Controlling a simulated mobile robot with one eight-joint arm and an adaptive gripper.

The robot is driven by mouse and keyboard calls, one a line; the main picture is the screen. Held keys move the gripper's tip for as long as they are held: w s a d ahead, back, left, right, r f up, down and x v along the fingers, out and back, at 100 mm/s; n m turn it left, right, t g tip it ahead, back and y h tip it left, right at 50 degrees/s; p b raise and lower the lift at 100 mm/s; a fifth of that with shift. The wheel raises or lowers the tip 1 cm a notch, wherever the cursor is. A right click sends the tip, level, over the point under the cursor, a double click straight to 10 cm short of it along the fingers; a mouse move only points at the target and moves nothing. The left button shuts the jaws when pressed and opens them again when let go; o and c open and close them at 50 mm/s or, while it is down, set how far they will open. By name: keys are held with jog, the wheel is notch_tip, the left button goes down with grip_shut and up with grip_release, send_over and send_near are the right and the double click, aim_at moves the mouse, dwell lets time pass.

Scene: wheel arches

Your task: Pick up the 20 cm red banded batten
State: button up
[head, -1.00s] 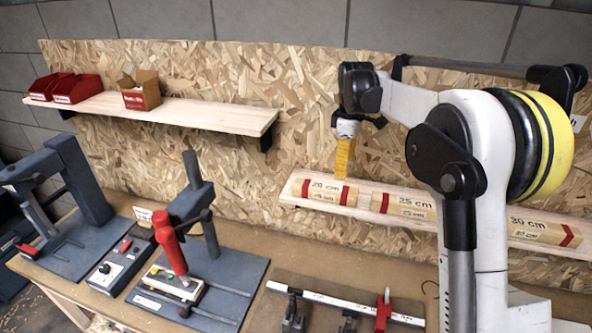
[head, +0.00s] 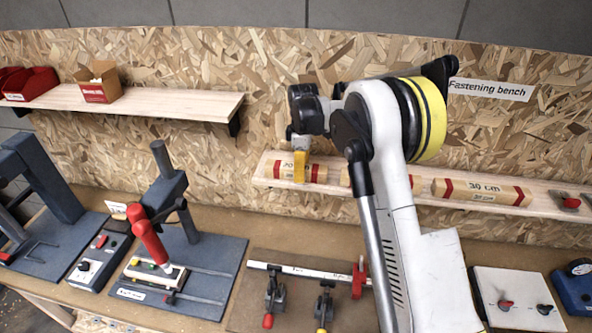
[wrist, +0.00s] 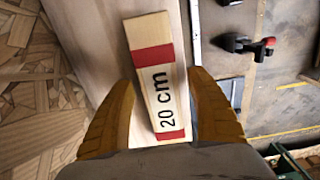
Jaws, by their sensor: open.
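The 20 cm batten (head: 318,173), pale wood with red bands near its ends, lies on the lower wooden shelf (head: 262,172). In the wrist view the batten (wrist: 154,80) runs lengthwise between my yellow fingers, its "20 cm" label upright along it. My gripper (head: 300,166) is open, pointing down at the batten; in the head view its yellow finger covers part of the label. In the wrist view my gripper (wrist: 161,88) has one finger on each side of the batten, with gaps showing. Whether the fingertips reach down beside it, I cannot tell.
The 30 cm batten (head: 482,190) lies farther right on the same shelf. Another batten is mostly hidden behind my arm. A chipboard wall (head: 255,75) rises behind. Clamps and tools (head: 180,265) stand on the bench below. An upper shelf (head: 170,103) is at left.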

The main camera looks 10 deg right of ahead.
jog(key=shift+f, duration=0.15)
jog(key=shift+s, duration=0.1)
jog(key=c, duration=1.4)
